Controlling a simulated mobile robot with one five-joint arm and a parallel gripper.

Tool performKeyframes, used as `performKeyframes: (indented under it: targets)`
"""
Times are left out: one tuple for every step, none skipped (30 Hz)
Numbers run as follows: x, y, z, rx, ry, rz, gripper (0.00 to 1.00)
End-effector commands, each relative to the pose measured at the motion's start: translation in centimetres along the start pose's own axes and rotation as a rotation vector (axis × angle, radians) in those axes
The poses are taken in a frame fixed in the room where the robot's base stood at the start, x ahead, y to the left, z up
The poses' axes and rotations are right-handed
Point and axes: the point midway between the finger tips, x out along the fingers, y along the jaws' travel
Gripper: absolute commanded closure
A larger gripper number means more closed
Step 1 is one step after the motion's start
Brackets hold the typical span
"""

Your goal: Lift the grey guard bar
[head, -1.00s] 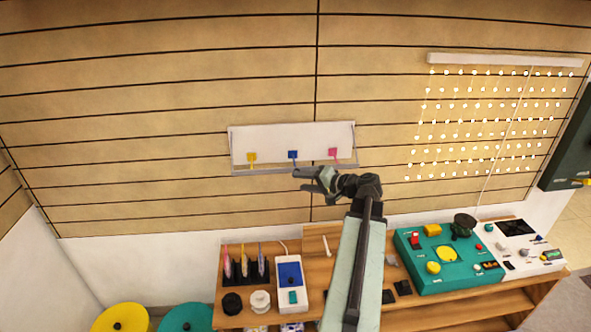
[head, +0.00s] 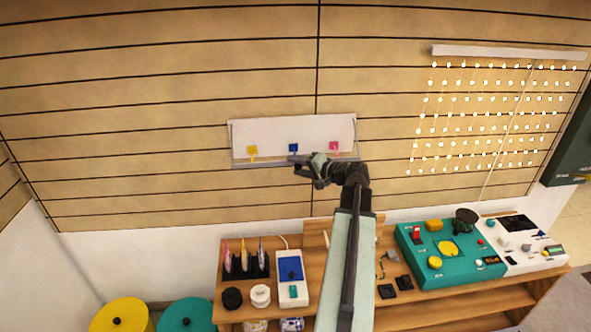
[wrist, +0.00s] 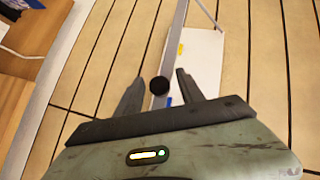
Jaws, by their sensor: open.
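The grey guard bar (head: 262,164) runs along the lower front of a white wall panel (head: 270,130). The panel carries a yellow switch (head: 252,151), a blue switch (head: 294,148) and a pink switch (head: 334,147). My gripper (head: 298,164) is at the middle of the bar, near the blue switch, and hides part of the bar's right half. In the wrist view the bar (wrist: 178,40) runs between my open fingers (wrist: 157,83), with a round black knob (wrist: 159,86) between the fingertips. I cannot tell whether either finger touches it.
Below stands a wooden bench (head: 405,311) with a blue-and-white device (head: 291,268), a teal control panel (head: 420,251) and several small items. A light curtain (head: 480,115) hangs at the right. The slatted wall (head: 150,100) left of the panel is clear.

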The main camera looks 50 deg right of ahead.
Motion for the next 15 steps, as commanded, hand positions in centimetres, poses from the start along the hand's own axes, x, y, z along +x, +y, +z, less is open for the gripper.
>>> performKeyframes:
  targets:
    - [-0.03, -0.01, -0.01, 0.0, 0.0, 0.0, 0.55]
    - [-0.03, -0.01, -0.01, 0.0, 0.0, 0.0, 0.55]
    - [-0.04, -0.01, -0.02, 0.0, 0.0, 0.0, 0.66]
    - [-0.05, -0.01, -0.02, 0.0, 0.0, 0.0, 0.74]
    - [-0.05, -0.01, -0.02, 0.0, 0.0, 0.0, 0.83]
    - [-0.06, 0.01, -0.02, 0.0, 0.0, 0.0, 0.94]
    - [-0.07, 0.03, -0.02, 0.0, 0.0, 0.001, 1.0]
    - [-0.07, 0.06, -0.02, -0.001, 0.0, 0.002, 1.0]
    - [-0.08, 0.09, -0.02, -0.001, 0.0, 0.002, 1.0]
    - [-0.09, 0.1, -0.01, -0.001, 0.0, 0.003, 1.0]
    - [-0.09, 0.13, -0.02, -0.002, 0.0, 0.004, 1.0]
    - [-0.1, 0.15, -0.01, -0.002, 0.0, 0.004, 1.0]
    - [-0.11, 0.18, -0.02, -0.002, 0.0, 0.005, 1.0]
    - [-0.11, 0.19, -0.02, -0.002, 0.0, 0.005, 1.0]
    - [-0.12, 0.2, -0.02, -0.002, 0.0, 0.005, 1.0]
